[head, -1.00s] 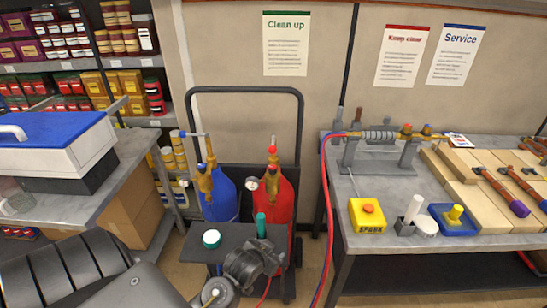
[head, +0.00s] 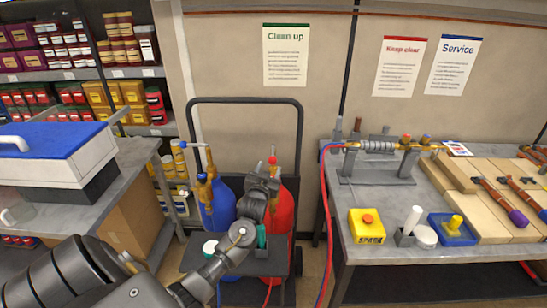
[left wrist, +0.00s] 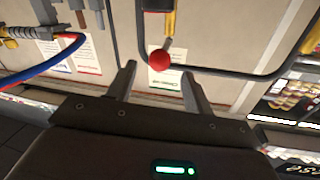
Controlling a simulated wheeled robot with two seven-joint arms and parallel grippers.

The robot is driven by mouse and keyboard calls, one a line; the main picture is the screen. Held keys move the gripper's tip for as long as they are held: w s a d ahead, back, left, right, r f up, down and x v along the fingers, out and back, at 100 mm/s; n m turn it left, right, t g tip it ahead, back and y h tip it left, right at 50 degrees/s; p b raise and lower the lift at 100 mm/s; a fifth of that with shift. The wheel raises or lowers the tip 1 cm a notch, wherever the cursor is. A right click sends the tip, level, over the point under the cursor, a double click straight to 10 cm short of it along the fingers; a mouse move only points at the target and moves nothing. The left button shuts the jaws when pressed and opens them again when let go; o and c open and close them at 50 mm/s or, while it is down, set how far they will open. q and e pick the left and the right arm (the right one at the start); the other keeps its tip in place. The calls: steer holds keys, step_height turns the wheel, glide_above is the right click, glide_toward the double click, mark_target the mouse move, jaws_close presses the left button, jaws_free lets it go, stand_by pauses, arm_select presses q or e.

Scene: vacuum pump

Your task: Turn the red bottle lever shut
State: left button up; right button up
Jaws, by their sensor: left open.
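The red bottle (head: 284,208) stands on the black hand truck, with its brass valve mostly hidden behind my left gripper. The red ball tip of its lever (head: 272,160) shows just above the gripper. My left gripper (head: 268,182) is in front of the bottle's valve, its fingers hard to make out there. In the left wrist view the open fingers (left wrist: 162,88) point toward the red ball (left wrist: 160,60), which appears between their tips with nothing gripped. A brass-coloured part (left wrist: 169,20) shows beyond the ball. My right gripper is out of view.
The blue bottle (head: 217,203) with its own brass valve stands close left of the red one. The hand truck's black frame (head: 246,100) rises behind both. A workbench (head: 380,215) stands at the right, with a red and a blue hose (head: 324,210) hanging beside it.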

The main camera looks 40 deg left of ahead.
mark_target(274, 158)
arm_select(q)
steer(key=p+x, duration=0.1)
steer(key=x, duration=0.7)
steer(key=shift+p, duration=0.3)
steer(key=shift+c, duration=0.3)
jaws_close()
